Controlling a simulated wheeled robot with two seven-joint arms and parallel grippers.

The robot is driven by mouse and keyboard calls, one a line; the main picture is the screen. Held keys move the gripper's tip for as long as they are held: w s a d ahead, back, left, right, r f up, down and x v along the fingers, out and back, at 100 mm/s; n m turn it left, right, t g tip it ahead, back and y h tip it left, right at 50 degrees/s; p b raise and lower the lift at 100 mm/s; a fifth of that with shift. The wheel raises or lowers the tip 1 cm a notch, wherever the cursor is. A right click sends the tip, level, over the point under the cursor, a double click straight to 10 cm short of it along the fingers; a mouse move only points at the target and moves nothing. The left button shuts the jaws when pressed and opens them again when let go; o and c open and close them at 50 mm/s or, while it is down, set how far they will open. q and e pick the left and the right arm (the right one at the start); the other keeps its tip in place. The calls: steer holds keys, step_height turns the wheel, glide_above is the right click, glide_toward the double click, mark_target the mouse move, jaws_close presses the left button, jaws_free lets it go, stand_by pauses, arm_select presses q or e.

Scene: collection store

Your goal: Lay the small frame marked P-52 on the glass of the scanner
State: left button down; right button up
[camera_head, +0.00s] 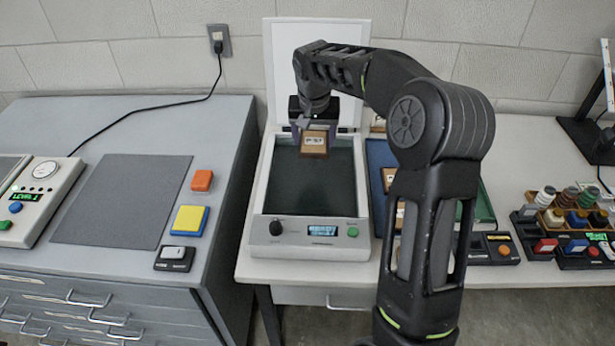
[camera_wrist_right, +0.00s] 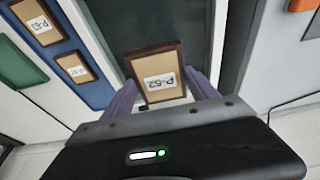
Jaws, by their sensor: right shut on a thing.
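The small frame marked P-52 (camera_head: 314,143) has a brown border and a white label. It also shows in the right wrist view (camera_wrist_right: 160,78), where the label reads P-52. My right gripper (camera_head: 314,128) is shut on it, with a finger at each side, over the far part of the scanner's dark glass (camera_head: 310,190). I cannot tell whether the frame touches the glass. The scanner (camera_head: 310,245) is a light box with its white lid (camera_head: 282,60) raised at the back. My left gripper is not in view.
Beside the scanner a blue mat (camera_wrist_right: 62,55) holds other small frames, one marked P-53 (camera_wrist_right: 35,22). My right arm hides part of it in the head view. Bottles in a rack (camera_head: 570,212) stand at right. A grey bench with a dark mat (camera_head: 130,200) is at left.

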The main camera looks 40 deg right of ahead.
mark_target(313, 149)
steer(key=shift+a+f+p, duration=0.1)
steer(key=shift+f+p, duration=0.2)
steer(key=shift+f, duration=2.85)
steer(key=shift+f, duration=0.1)
steer(key=shift+f, duration=1.75)
steer(key=shift+f, duration=0.2)
steer(key=o, duration=1.4)
steer(key=shift+r, duration=0.15)
steer(key=shift+r+p, duration=0.15)
steer(key=shift+p, duration=0.15)
steer(key=b+v, duration=0.1)
steer(key=v, duration=1.1)
